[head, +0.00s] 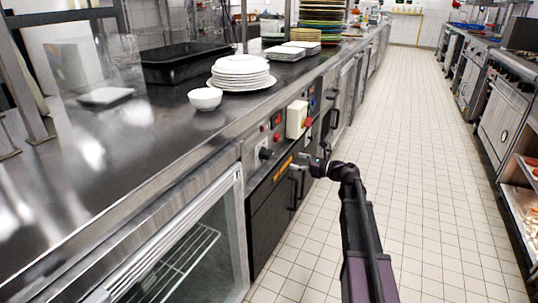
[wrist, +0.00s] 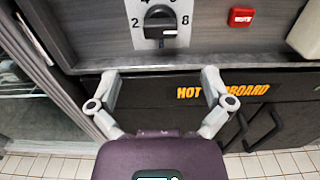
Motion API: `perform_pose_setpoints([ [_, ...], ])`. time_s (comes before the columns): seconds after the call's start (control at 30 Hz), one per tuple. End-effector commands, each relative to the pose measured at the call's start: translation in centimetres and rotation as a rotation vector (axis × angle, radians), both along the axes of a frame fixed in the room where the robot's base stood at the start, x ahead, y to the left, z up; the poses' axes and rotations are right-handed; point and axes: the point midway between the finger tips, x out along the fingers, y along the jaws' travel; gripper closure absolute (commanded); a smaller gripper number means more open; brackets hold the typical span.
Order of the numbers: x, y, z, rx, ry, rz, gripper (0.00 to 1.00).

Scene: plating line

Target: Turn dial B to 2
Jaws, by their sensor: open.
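A black dial knob (wrist: 159,20) sits on a white plate with small numbers around it, at the top middle of the wrist view. Its bar looks about level, but I cannot tell which number it points to. No letter B is readable. In the head view a black knob (head: 265,153) shows on the counter's front panel. My gripper (wrist: 160,74) is open and empty, its two fingers spread below the dial and apart from it. In the head view my gripper (head: 299,162) is close to the counter front, to the right of that knob.
A red switch (wrist: 242,17) is right of the dial. Below is a dark cupboard (wrist: 270,115) with orange lettering and handles. A cream box with a red button (head: 298,118) protrudes from the panel. Plates (head: 240,72) and a bowl (head: 205,98) stand on the counter. The tiled aisle (head: 420,150) is clear.

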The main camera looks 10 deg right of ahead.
Motion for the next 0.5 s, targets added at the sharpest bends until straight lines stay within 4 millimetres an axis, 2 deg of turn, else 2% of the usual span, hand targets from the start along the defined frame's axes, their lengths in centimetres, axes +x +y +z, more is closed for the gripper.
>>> perform_pose_setpoints([
  [0.5,4.4,6.6,0.0,0.000,0.000,0.003,0.00],
])
